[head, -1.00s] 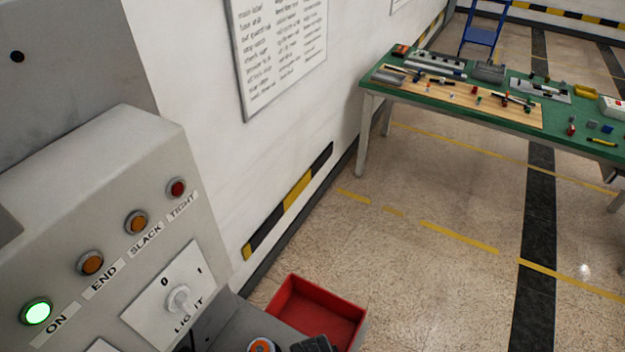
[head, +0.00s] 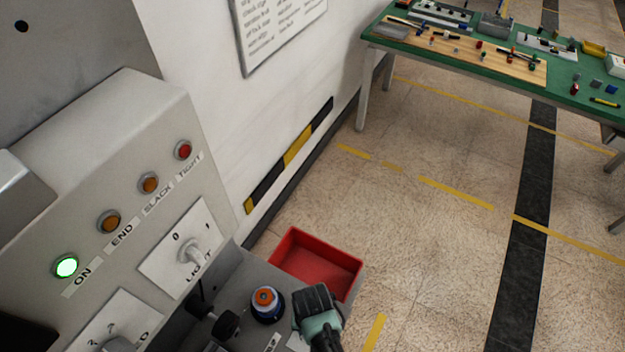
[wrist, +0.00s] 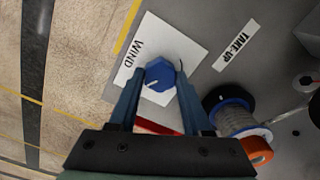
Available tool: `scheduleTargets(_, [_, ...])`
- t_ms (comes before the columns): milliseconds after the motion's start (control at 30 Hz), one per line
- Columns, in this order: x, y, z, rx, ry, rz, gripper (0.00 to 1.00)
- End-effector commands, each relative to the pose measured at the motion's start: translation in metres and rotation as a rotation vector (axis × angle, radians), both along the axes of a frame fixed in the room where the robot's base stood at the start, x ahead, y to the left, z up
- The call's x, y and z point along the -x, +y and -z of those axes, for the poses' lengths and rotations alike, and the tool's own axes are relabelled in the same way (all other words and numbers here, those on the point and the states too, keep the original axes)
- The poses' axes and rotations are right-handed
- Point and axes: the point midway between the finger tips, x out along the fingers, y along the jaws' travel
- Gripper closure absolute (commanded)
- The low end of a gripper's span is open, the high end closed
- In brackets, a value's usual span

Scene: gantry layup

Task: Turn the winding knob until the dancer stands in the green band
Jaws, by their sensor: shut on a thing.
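In the head view my gripper (head: 318,318) is at the bottom, beside the spool, and the knob is hidden there. The dancer and the green band are not visible in either view.
A spool with an orange top (head: 266,303) stands close to my gripper. A red bin (head: 315,265) is just behind. A grey panel carries a lit green ON lamp (head: 66,266), unlit END, SLACK and TIGHT lamps, and a LIGHT switch (head: 192,254).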

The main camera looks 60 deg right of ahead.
Motion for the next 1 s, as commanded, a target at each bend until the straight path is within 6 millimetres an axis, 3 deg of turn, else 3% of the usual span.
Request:
scheduleTargets(467, [-0.001, -0.0007, -0.0007, 0.001, -0.003, 0.015, 1.0])
scheduleTargets(500, [-0.001, -0.0007, -0.0007, 0.001, -0.003, 0.015, 0.44])
scheduleTargets(600, [-0.0008, -0.0006, -0.0006, 0.001, -0.002, 0.014, 0.26])
scheduleTargets(633, [-0.0008, -0.0006, -0.0005, 0.001, -0.002, 0.014, 0.21])
scheduleTargets(1000, [-0.0004, -0.0006, -0.0032, 0.001, -0.002, 0.014, 0.21])
